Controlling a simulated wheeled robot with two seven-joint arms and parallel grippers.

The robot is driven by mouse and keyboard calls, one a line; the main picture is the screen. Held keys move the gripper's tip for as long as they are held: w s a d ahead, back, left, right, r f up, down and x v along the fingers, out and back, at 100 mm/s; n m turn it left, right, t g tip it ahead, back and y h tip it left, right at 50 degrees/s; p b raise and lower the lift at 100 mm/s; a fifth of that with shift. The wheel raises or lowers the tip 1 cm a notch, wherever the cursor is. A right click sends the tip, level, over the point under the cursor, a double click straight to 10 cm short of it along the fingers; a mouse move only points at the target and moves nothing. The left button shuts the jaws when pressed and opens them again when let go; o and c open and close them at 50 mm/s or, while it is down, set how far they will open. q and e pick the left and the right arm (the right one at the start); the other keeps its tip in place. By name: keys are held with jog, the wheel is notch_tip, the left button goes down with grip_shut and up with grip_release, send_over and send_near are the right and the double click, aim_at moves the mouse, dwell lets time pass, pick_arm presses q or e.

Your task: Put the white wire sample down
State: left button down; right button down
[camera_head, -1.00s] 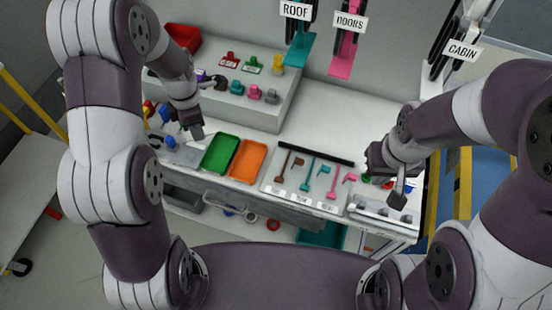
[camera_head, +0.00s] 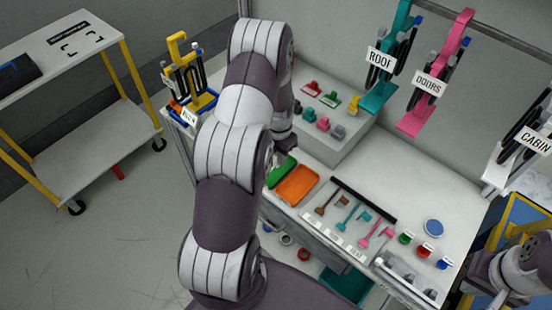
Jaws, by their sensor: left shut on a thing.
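My left arm crosses the middle of the head view. Its gripper (camera_head: 284,142) is mostly behind the arm, beside the stepped white block and above the green tray (camera_head: 281,172). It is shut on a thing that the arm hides. I cannot make out a white wire sample anywhere in view. My right gripper (camera_head: 480,272) is at the lower right edge, off the bench; its fingers cannot be made out.
An orange tray (camera_head: 297,185) sits by the green one. Brown, teal and pink parts (camera_head: 345,212) lie on a labelled board. Red, green and blue pieces (camera_head: 423,250) and a blue disc (camera_head: 433,228) lie at the right. A white cart (camera_head: 62,75) stands left.

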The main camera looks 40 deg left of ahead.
pick_arm(q)
jog(key=f, duration=0.2)
jog(key=a+f+p, duration=0.1)
jog(key=f, duration=0.1)
jog(key=shift+w+a+f, duration=0.2)
jog(key=shift+f, duration=0.25)
jog(key=shift+f, duration=0.1)
jog(key=c, duration=1)
grip_release()
